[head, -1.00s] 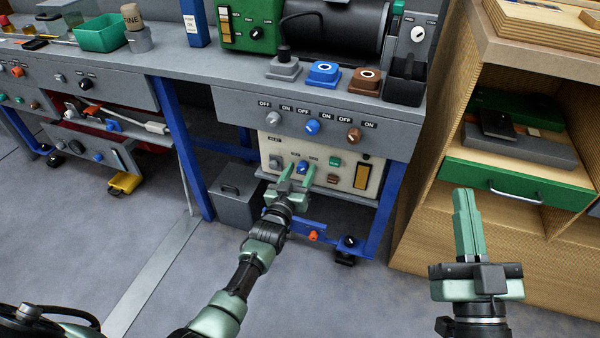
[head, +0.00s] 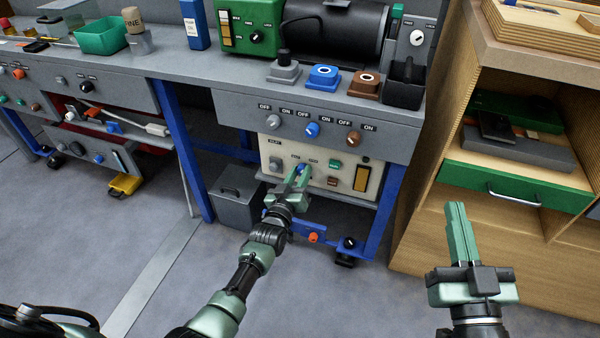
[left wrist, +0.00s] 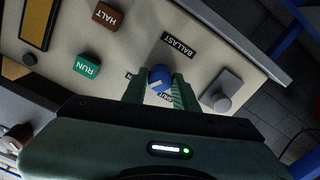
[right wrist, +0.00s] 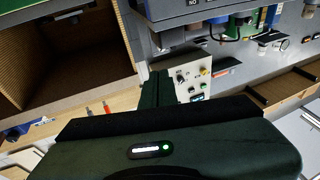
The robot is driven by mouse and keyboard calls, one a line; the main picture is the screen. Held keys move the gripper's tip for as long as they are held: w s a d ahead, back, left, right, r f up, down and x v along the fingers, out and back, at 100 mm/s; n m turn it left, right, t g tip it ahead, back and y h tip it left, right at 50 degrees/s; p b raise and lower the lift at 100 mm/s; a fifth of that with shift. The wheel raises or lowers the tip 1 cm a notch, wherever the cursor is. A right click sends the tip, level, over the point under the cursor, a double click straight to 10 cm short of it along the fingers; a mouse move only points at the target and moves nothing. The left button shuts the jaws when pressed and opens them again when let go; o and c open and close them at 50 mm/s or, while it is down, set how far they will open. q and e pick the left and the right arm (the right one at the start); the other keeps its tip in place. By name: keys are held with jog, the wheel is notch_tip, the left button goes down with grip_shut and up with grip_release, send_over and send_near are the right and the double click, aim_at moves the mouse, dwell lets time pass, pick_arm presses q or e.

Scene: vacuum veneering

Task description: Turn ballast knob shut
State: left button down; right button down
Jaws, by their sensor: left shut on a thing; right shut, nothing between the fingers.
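The ballast knob (left wrist: 160,78) is blue and round, on a cream panel (left wrist: 130,35) under a black BALLAST label (left wrist: 179,46). In the left wrist view my left gripper (left wrist: 160,92) has its two green fingers on either side of the knob, shut on it. In the head view my left gripper (head: 297,178) reaches the cream panel (head: 345,165) below the bench, and the knob (head: 303,168) is mostly hidden by the fingers. My right gripper (head: 459,235) is shut and empty, in front of the wooden cabinet, away from the panel.
On the cream panel, a green RUN button (left wrist: 87,65), a brown HALT button (left wrist: 107,15) and a grey knob (left wrist: 222,98) sit around the ballast knob. A wooden cabinet (head: 425,225) with a green drawer (head: 515,187) stands right. Open floor (head: 330,300) lies in front.

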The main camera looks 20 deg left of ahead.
pick_arm(q)
jog(key=shift+n, duration=2.8)
jog(key=shift+f+n, duration=0.1)
jog(key=shift+n, duration=1.3)
jog(key=n+b, duration=0.2)
jog(key=n, duration=0.4)
jog(key=shift+f+n, duration=0.1)
jog(key=shift+n, duration=0.7)
pick_arm(e)
jog(key=s+r+t+y, duration=0.1)
jog(key=s+r+t, duration=0.3)
jog(key=r, duration=0.4)
jog(key=shift+s+r+t+y, duration=0.25)
jog(key=shift+r+t+y, duration=0.15)
jog(key=shift+t, duration=0.4)
